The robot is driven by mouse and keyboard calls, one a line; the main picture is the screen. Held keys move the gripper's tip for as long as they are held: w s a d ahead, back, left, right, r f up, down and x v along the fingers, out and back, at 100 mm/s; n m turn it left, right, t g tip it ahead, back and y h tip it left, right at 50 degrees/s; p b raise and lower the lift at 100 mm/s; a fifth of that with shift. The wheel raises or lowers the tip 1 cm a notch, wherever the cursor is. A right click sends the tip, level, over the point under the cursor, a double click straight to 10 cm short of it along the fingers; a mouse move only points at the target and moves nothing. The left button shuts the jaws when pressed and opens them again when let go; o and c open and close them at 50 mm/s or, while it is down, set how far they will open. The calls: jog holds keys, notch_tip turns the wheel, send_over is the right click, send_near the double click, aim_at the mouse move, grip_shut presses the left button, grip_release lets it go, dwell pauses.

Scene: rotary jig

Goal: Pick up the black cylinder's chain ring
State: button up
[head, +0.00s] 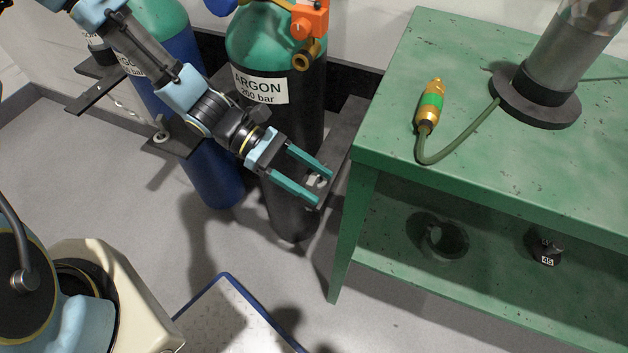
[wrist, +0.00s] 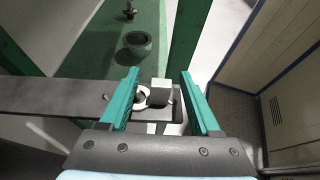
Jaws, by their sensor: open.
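The black cylinder (head: 297,130) has a green shoulder and an ARGON label, and stands left of the green bench. My gripper (head: 323,187) is open in front of its right side, teal fingers apart. A small pale metal piece (head: 316,180), apparently the chain ring, shows between the fingertips in the head view. In the wrist view a bright ring (wrist: 141,98) lies between the open fingers of my gripper (wrist: 159,76), nearer the left one, beside a grey block on a dark bar (wrist: 60,96). The fingers are not closed on it. Whether they touch anything is unclear.
A blue cylinder (head: 185,60) with a bracket and hanging chain (head: 125,102) stands to the left. The green bench (head: 450,165) with its leg is close right of my gripper, bearing a brass fitting with hose (head: 430,105). An orange valve part (head: 310,20) sits above.

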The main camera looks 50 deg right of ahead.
aim_at(315, 184)
jog(key=x, duration=0.3)
jog(key=shift+s+f, duration=0.1)
jog(key=shift+a, duration=0.1)
grip_shut()
dwell(0.3)
